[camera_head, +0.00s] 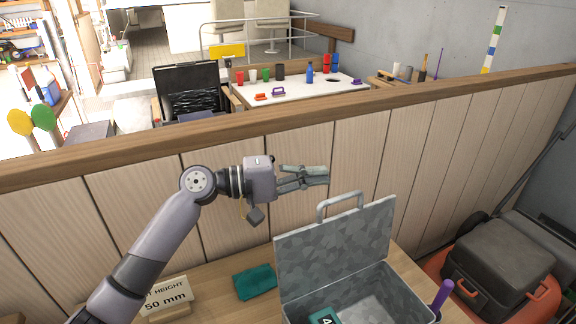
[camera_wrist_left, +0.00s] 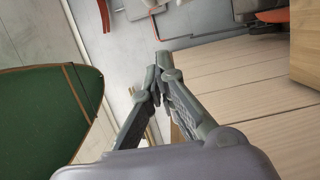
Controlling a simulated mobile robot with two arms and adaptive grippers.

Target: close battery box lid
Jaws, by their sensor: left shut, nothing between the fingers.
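The grey mottled battery box (camera_head: 376,297) stands on the wooden bench at the lower right in the head view. Its lid (camera_head: 338,243) is raised and stands nearly upright at the back left, with a grey handle (camera_head: 341,203) along its top edge. A dark teal item with white marking (camera_head: 325,316) lies inside the box. My left gripper (camera_head: 326,175) is shut and empty, above and behind the lid near the plank wall, apart from the lid. In the left wrist view its fingertips (camera_wrist_left: 163,62) meet. My right gripper is in neither view.
A teal block (camera_head: 255,282) and a height sign (camera_head: 167,297) sit on the bench (camera_head: 215,287) left of the box. A purple-handled tool (camera_head: 441,294) stands at the box's right. The plank wall (camera_head: 230,222) runs behind. An orange-and-grey machine (camera_head: 498,262) is at right.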

